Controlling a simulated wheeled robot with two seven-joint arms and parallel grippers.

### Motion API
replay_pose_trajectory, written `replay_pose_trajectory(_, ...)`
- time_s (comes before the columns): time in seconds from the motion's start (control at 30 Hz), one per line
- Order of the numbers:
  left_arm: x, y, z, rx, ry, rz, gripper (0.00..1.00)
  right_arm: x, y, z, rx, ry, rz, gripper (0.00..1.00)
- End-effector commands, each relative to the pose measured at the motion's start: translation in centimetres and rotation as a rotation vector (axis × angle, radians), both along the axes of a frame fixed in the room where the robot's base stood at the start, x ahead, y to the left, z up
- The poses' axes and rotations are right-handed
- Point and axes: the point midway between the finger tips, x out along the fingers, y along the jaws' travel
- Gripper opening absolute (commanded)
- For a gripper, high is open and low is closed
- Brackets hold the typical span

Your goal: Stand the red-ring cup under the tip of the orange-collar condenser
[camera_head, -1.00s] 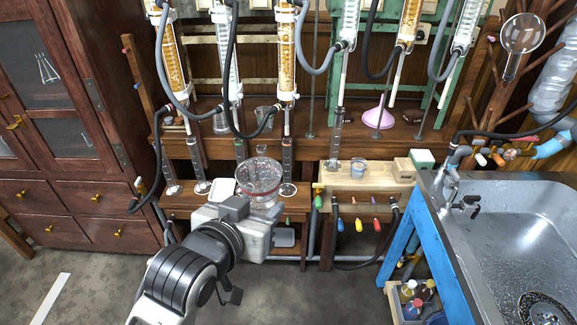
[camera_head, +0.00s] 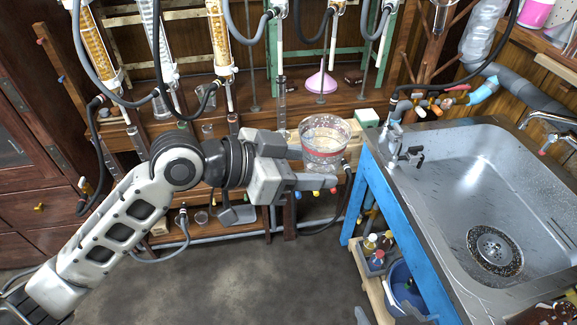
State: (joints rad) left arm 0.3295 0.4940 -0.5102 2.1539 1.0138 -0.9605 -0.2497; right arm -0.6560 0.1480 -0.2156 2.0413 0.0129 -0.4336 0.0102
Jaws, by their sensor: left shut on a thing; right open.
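The red-ring cup (camera_head: 324,135) is a clear, wide glass cup with a red band around it. It is held upright in the air in front of the bench, left of the sink. My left gripper (camera_head: 308,168) is shut on the cup from its left side. Several condensers hang at the back, among them amber-filled ones at left (camera_head: 97,45) and centre (camera_head: 221,40). I cannot make out which one has the orange collar; their tops are cut off. My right gripper cannot be made out.
A metal sink (camera_head: 480,190) on a blue frame (camera_head: 366,190) stands close on the right. A pink funnel (camera_head: 321,79) and glass cylinders (camera_head: 282,98) stand on the bench behind. My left arm hides part of the lower shelf. The floor in front is mostly clear.

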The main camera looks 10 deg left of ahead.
Motion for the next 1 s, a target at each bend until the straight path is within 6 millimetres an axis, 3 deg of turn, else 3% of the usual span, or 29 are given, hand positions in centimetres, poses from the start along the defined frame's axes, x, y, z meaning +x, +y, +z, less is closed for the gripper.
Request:
replay_pose_trajectory(0.17,0.1,-0.4,0.1,0.000,0.001,-0.026,0.21,-0.4,-0.1,-0.2,-0.004,0.007,0.001,0.73)
replay_pose_trajectory(0.27,0.0,-0.4,0.1,-0.001,0.001,-0.027,0.21,0.8,-0.1,0.7,-0.017,-0.041,0.007,0.73)
replay_pose_trajectory(0.37,0.0,-0.4,0.1,0.000,0.001,-0.026,0.21,3.2,-0.2,3.1,-0.049,-0.155,0.021,0.73)
replay_pose_trajectory(0.47,0.0,-0.4,0.1,-0.001,0.001,-0.024,0.21,6.5,-0.2,7.1,-0.101,-0.334,0.048,0.73)
replay_pose_trajectory(0.6,0.0,-0.4,0.1,-0.001,0.001,-0.024,0.21,10.6,0.5,14.4,-0.192,-0.641,0.104,0.73)
replay_pose_trajectory(0.7,0.0,-0.4,0.1,-0.001,0.001,-0.024,0.21,12.4,1.5,20.1,-0.264,-0.874,0.155,0.73)
replay_pose_trajectory(0.87,0.0,-0.4,0.1,-0.001,0.001,-0.024,0.21,12.9,3.9,29.4,-0.401,-1.265,0.264,0.73)
replay_pose_trajectory(1.0,0.0,-0.4,0.1,-0.001,0.001,-0.024,0.21,10.6,7.3,36.7,-0.596,-1.661,0.444,0.73)
